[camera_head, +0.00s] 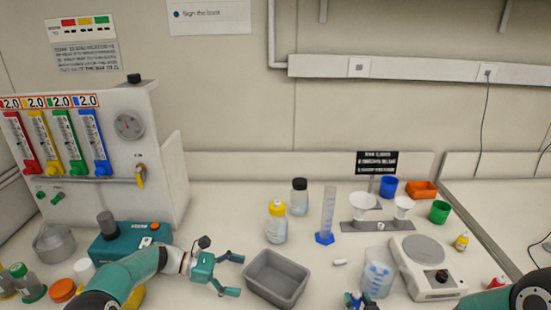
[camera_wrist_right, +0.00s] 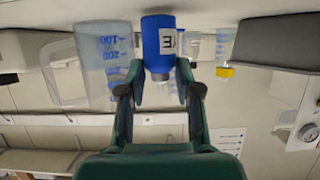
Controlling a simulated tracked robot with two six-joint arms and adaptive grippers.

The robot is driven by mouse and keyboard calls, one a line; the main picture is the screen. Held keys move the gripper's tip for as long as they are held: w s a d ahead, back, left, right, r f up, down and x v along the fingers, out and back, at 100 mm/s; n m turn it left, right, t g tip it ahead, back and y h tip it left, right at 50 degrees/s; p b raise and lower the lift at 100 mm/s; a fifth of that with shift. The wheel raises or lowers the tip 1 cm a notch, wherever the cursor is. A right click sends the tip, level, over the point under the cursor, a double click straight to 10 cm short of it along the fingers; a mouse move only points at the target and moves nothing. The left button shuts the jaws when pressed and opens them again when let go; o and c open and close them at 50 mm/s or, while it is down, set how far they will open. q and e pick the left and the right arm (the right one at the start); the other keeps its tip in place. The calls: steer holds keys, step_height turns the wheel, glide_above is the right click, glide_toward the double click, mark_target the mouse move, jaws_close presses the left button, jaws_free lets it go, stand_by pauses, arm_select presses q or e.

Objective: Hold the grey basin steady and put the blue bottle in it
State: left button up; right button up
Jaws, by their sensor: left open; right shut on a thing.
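The grey basin (camera_head: 276,290) stands empty on the bench at the front middle; a dark grey part of it shows at the upper right of the right wrist view (camera_wrist_right: 280,40). My left gripper (camera_head: 240,275) is open just left of the basin, fingers pointing at its left wall; I cannot tell whether they touch it. My right gripper (camera_wrist_right: 159,80) is shut on the blue bottle (camera_wrist_right: 158,38), which carries a white label. In the head view only a little of the right gripper (camera_head: 355,300) shows at the bottom edge, right of the basin.
A clear beaker (camera_head: 378,272) stands close to the right gripper, with a balance (camera_head: 424,265) beyond it. Behind the basin are a yellow-capped bottle (camera_head: 277,224), a black-capped bottle (camera_head: 299,198) and a measuring cylinder (camera_head: 328,215). A small white stir bar (camera_head: 340,263) lies right of the basin.

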mark_target(272, 287)
arm_select(q)
steer(key=p+x, duration=0.2)
steer(key=x, duration=0.3)
steer(key=shift+d, duration=0.25)
arm_select(e)
step_height(272, 287, up, 2)
steer(key=shift+r, duration=0.15)
arm_select(q)
steer(key=shift+f+b+x, duration=0.25)
steer(key=shift+b+x, duration=0.6)
steer(key=shift+x, duration=0.3)
arm_select(e)
steer(key=shift+f, duration=0.9)
arm_select(q)
steer(key=shift+d+f, duration=0.15)
steer(key=shift+d, duration=0.35)
arm_select(e)
steer(key=shift+f, duration=0.3)
arm_select(q)
steer(key=shift+d+b, duration=0.25)
steer(key=shift+b, duration=0.05)
jaws_close()
steer(key=shift+c, duration=1.6)
jaws_free()
